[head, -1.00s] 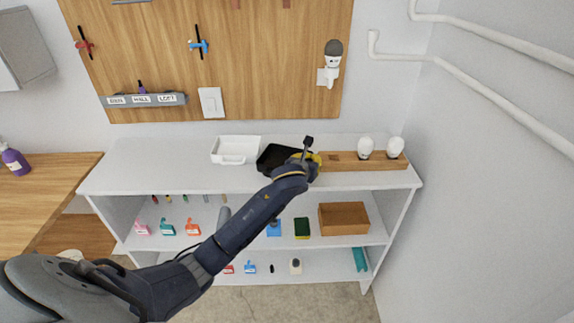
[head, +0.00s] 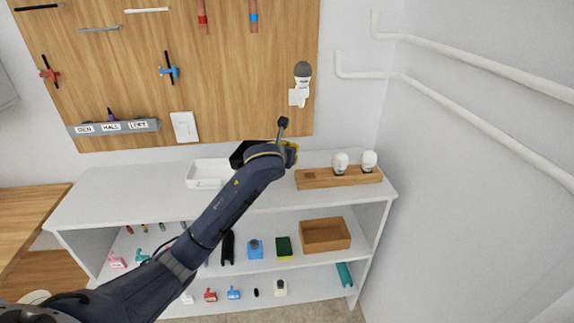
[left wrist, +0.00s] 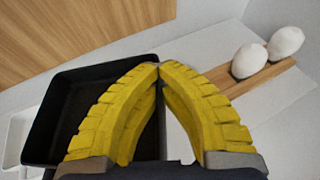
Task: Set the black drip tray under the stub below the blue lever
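The black drip tray (head: 238,154) is in the head view, partly hidden behind my left forearm, and appears raised above the white cabinet top. In the left wrist view the tray (left wrist: 62,108) is a dark open box at the left. My left gripper (head: 288,152) has yellow fingers, and in the left wrist view (left wrist: 160,70) their tips meet on the tray's right wall. Two copper stubs hang at the top of the board, one with a red part (head: 202,18) and one with a blue lever or band (head: 253,16). My right gripper is not in view.
A white tray (head: 203,182) stands on the cabinet top (head: 110,191). A wooden block (head: 310,180) with two white bulbs is at the right. A lamp (head: 301,82), a switch plate (head: 184,127) and a labelled rack (head: 140,126) are on the board. White pipes run along the right wall.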

